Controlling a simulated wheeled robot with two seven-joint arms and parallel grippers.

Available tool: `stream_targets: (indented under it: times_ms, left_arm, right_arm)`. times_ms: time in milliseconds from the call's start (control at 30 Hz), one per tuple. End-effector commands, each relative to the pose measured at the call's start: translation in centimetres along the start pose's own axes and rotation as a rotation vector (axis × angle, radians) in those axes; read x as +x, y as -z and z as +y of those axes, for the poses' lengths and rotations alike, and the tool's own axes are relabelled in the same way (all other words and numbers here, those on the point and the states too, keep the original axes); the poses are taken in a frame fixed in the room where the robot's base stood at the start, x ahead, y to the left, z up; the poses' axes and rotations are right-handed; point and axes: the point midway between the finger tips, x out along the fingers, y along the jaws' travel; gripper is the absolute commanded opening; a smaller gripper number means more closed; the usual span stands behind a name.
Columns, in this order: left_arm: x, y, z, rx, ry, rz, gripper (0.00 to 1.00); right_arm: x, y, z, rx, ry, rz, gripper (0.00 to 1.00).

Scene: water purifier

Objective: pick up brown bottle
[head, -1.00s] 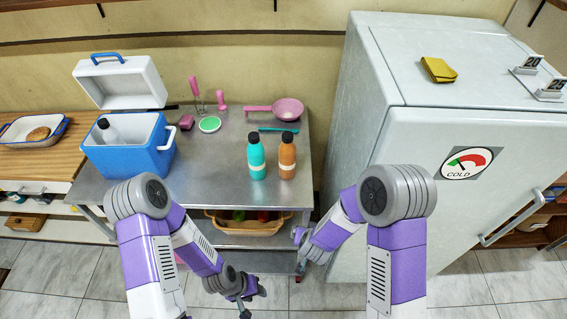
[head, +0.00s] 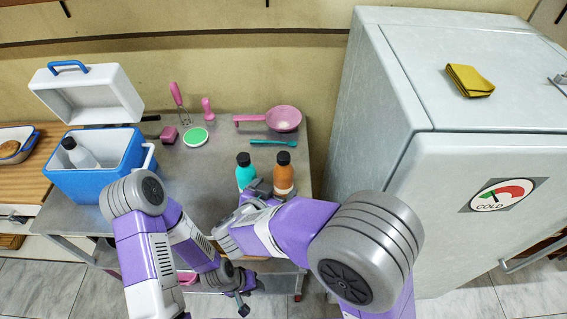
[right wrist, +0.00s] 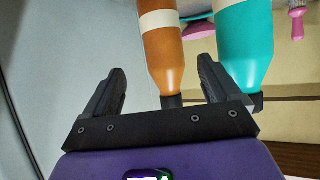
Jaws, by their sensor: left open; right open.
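The brown bottle (head: 284,176) stands upright on the metal table, with a black cap and a pale band. My right gripper (head: 268,190) is open close in front of it, partly hiding its lower part. In the right wrist view, the brown bottle (right wrist: 163,55) appears upside down between the two spread fingers of the right gripper (right wrist: 163,78); I cannot tell whether they touch it. The teal bottle (head: 245,172) stands just left of the brown one. My left gripper (head: 252,296) is open and low, in front of the table's front edge.
A blue cooler (head: 92,178) with its lid open holds a grey bottle (head: 79,153) at the left. A pink pan (head: 283,119), teal utensil (head: 273,143) and green-topped dish (head: 195,137) lie behind the bottles. The fridge (head: 400,120) stands close on the right.

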Motion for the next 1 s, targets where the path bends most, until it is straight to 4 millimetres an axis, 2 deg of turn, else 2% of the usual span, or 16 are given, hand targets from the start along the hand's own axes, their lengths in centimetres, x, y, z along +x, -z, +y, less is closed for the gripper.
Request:
stream_targets:
  times_ms: [367,600,900,933,1000]
  left_arm:
    - [1.4,0.0,-0.5,-0.001,0.0,-0.002,0.43]
    - [2.7,0.1,-1.0,-0.001,0.0,-0.001,0.43]
    - [2.7,0.1,-1.0,0.0,0.0,-0.001,0.43]
    - [2.7,0.1,-1.0,0.0,0.0,-0.001,0.43]
    - [2.7,0.1,-1.0,0.0,0.0,-0.001,0.43]
  right_arm:
    - [3.6,0.3,-0.1,0.003,-0.002,0.0,0.9]
    - [7.0,0.8,-0.3,0.0,-0.003,-0.001,0.9]
    - [7.6,1.1,-0.4,0.0,0.001,0.0,0.9]
    - [7.6,1.1,-0.4,0.0,0.001,0.0,0.89]
    - [7.6,1.1,-0.4,0.0,0.001,0.0,0.78]
